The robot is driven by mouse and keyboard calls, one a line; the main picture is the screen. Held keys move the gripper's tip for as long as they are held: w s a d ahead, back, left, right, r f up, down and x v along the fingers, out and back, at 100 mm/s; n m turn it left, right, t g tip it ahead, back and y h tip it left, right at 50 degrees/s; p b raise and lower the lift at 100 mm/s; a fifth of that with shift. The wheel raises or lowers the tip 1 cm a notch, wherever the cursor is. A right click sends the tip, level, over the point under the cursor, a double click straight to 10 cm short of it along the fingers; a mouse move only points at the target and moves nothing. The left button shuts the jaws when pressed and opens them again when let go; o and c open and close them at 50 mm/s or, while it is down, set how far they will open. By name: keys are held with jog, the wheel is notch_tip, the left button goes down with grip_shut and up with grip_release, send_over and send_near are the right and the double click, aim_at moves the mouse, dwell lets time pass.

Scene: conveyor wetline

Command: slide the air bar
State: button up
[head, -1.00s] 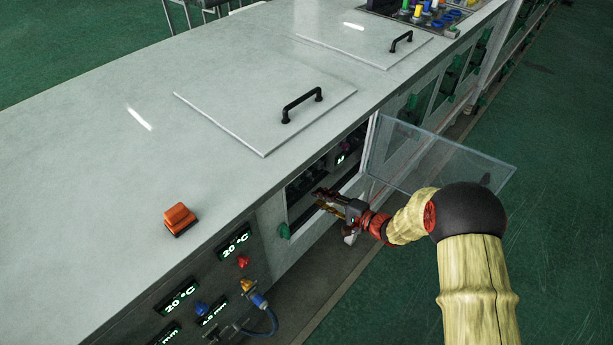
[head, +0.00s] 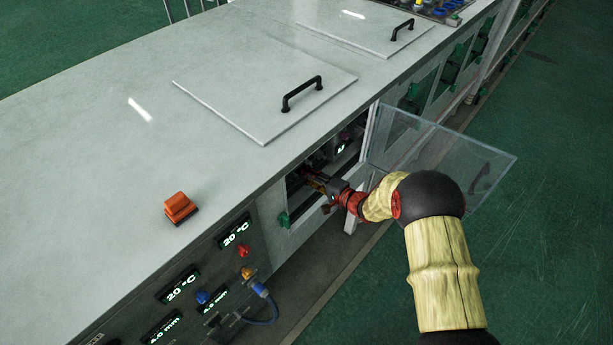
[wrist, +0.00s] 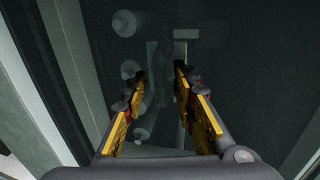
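My gripper (head: 312,180) reaches into the dark side opening of the long grey machine, its fingertips partly hidden by shadow and the frame. In the wrist view my gripper (wrist: 160,78) is open, with its yellow and dark fingers apart and nothing clearly held between them. Beyond the fingers a thin grey upright strip with a pale block (wrist: 186,34) on top shows near the right finger. I cannot tell for sure whether it is the air bar. Several round translucent discs (wrist: 124,24) line up to the left.
A clear hinged door (head: 440,160) stands open to the right of the opening, close to my arm. The machine top (head: 100,170) carries an orange button (head: 180,207) and black-handled lids (head: 265,90). A panel with green displays (head: 180,287) is at lower left.

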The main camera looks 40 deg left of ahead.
jog(key=c, duration=0.3)
jog(key=c, duration=0.4)
jog(key=shift+d+f, duration=0.1)
jog(key=shift+f, duration=0.05)
grip_shut()
